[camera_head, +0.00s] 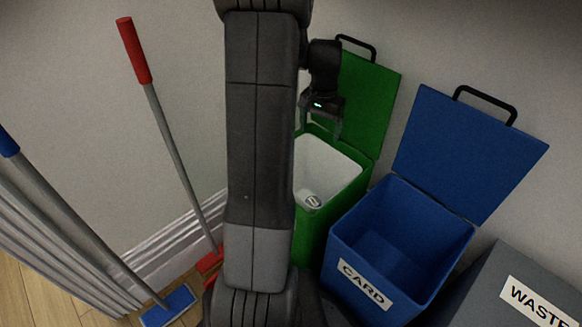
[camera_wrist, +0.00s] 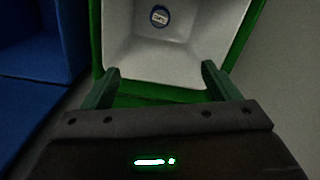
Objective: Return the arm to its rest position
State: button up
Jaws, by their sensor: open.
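My gripper (camera_head: 322,121) is open and empty above the green bin (camera_head: 314,232), in front of the bin's raised lid. In the wrist view my two fingers are spread apart (camera_wrist: 158,85), with the green bin's rim (camera_wrist: 165,92) and white inside beyond them. A small round can or lid with a label (camera_head: 313,201) lies inside the green bin; it also shows in the wrist view (camera_wrist: 159,16). My arm runs down the middle of the head view and hides part of the green bin.
An open blue bin (camera_head: 346,247) labelled CARD stands right of the green one, lid up. A grey bin (camera_head: 507,262) labelled WASTE is at the far right. A red-handled broom (camera_head: 170,130) and a blue mop (camera_head: 90,232) lean at the left.

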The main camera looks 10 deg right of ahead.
notch_tip(320, 180, down, 14)
jog(key=b, duration=0.5)
jog(key=shift+r+p, duration=1.85)
jog(key=shift+r, duration=0.4)
